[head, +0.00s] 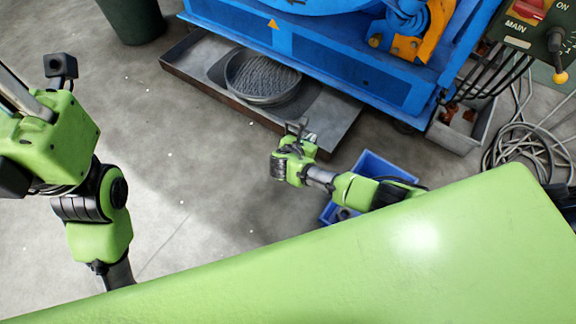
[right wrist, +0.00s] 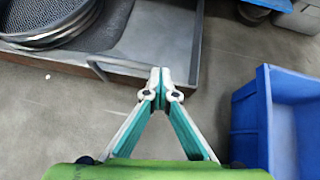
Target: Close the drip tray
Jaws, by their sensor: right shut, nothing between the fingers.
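The drip tray (head: 335,112) is a shallow grey metal tray. It sticks out from under the blue machine, with its front wall toward me. A round wire-mesh sieve (head: 262,77) lies in it. In the right wrist view the tray floor (right wrist: 165,32) and the sieve (right wrist: 50,20) show beyond the fingers. My right gripper (head: 297,129) is shut and empty at the tray's front wall, right of the sieve. Its fingertips (right wrist: 160,82) overlap the wall's lower edge in the picture; I cannot tell whether they touch. My left gripper (head: 18,92) is at the left edge, partly cut off.
The blue machine (head: 330,50) stands over the back of the tray. A blue bin (head: 385,170) is on the floor right of my right gripper, and shows in the wrist view (right wrist: 255,120). Cables (head: 525,140) lie at right. The floor left of centre is clear.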

